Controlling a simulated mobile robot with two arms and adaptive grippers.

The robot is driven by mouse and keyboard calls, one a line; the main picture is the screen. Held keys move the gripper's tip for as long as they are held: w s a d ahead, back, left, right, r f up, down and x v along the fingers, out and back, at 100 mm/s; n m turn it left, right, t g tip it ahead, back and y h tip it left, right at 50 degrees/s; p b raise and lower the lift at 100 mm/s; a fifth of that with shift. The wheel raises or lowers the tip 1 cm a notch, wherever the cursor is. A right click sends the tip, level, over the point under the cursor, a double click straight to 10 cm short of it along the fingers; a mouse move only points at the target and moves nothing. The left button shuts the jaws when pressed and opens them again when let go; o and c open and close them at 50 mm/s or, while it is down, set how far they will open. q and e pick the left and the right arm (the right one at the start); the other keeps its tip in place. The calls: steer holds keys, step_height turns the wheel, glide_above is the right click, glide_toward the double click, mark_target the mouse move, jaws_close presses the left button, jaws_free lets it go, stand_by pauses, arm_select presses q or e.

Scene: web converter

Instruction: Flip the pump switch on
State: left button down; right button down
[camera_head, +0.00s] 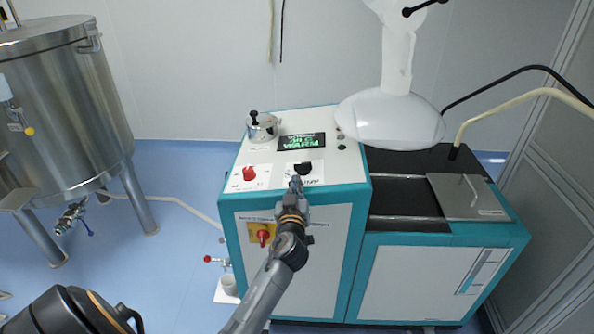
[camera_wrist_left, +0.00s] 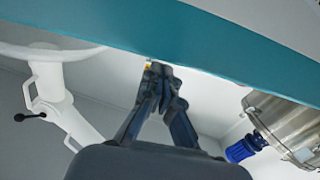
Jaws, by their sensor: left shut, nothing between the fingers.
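The white and teal machine has a sloped top panel (camera_head: 325,183) with a red knob (camera_head: 249,173) on its left and a black knob (camera_head: 303,168) to the right of it. Which of them is the pump switch I cannot read from the small labels. My left gripper (camera_head: 296,186) is shut and empty, its tip just in front of the black knob and partly covering its label. Contact with the knob cannot be told. In the left wrist view, the shut fingers (camera_wrist_left: 158,75) point at the machine's teal edge (camera_wrist_left: 200,45); no knob shows there. My right gripper is out of view.
A lit green display (camera_head: 301,141) and a metal gauge fitting (camera_head: 262,126) sit behind the knobs. A red-on-yellow switch (camera_head: 262,236) is on the front. A white hood (camera_head: 390,118) hangs at right; a steel tank (camera_head: 65,110) stands at left.

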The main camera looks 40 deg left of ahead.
mark_target(297, 168)
arm_select(q)
steer(key=shift+p+x, duration=0.4)
steer(key=shift+x, duration=1.9)
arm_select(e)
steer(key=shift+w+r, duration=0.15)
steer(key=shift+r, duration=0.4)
arm_select(q)
steer(key=shift+s+a+m+t+h, duration=0.1)
steer(key=shift+a+m+t+h, duration=0.15)
steer(key=shift+m+t+h, duration=0.5)
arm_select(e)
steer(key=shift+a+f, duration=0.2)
